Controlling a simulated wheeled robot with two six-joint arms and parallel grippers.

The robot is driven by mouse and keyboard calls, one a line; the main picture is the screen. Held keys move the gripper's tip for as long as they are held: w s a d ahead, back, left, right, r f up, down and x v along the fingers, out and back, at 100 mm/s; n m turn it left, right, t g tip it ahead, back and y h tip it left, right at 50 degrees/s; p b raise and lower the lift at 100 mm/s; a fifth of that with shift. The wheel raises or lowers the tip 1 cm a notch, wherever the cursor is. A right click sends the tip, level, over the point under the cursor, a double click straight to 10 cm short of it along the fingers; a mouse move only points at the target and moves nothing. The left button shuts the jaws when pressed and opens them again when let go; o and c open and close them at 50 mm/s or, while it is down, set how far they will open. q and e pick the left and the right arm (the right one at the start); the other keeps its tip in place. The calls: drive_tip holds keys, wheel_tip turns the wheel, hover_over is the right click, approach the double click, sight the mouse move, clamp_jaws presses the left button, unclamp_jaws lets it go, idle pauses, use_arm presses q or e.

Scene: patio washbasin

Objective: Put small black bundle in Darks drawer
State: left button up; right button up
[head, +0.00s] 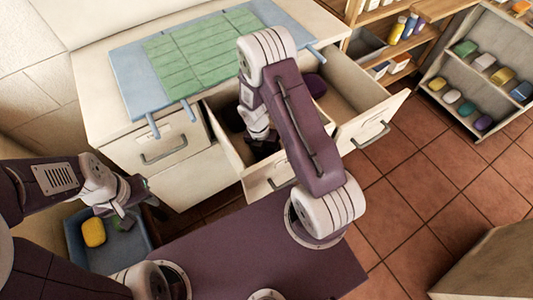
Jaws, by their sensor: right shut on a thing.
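My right gripper (262,138) reaches down into the open middle drawer (222,147) of the white cabinet. It is shut on a small dark thing that looks like the black bundle (265,148), though the dark fingers and the shaded drawer blend with it. The drawer's label cannot be read, as my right arm covers much of its front. My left gripper (128,203) hangs over the blue bin at the lower left, apart from the cabinet. Whether its fingers are apart is unclear.
The blue bin (75,240) holds a yellow bundle (93,232) and a dark green thing. The right drawer (398,108) is also open, with a purple bundle (315,85) near its left side. The left drawer (160,150) is shut. Shelves (455,95) with colored bundles stand at right.

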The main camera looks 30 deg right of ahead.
drive_tip(key=o, duration=1.4)
wheel_tip(320, 180, up, 12)
drive_tip(key=w+a+p, duration=0.1)
drive_tip(key=a+p, duration=0.1)
drive_tip(key=p, duration=0.2)
drive_tip(key=s+a+r+m+t, duration=0.1)
drive_tip(key=s+r+m, duration=0.3)
drive_tip(key=m, duration=1)
drive_tip(key=s+a+r+m+t+y, duration=0.1)
drive_tip(key=s+r+m, duration=0.4)
drive_tip(key=m, duration=0.8)
drive_tip(key=shift+r+m+t+y, duration=0.3)
drive_tip(key=shift+r+m, duration=0.1)
drive_tip(key=shift+r, duration=0.15)
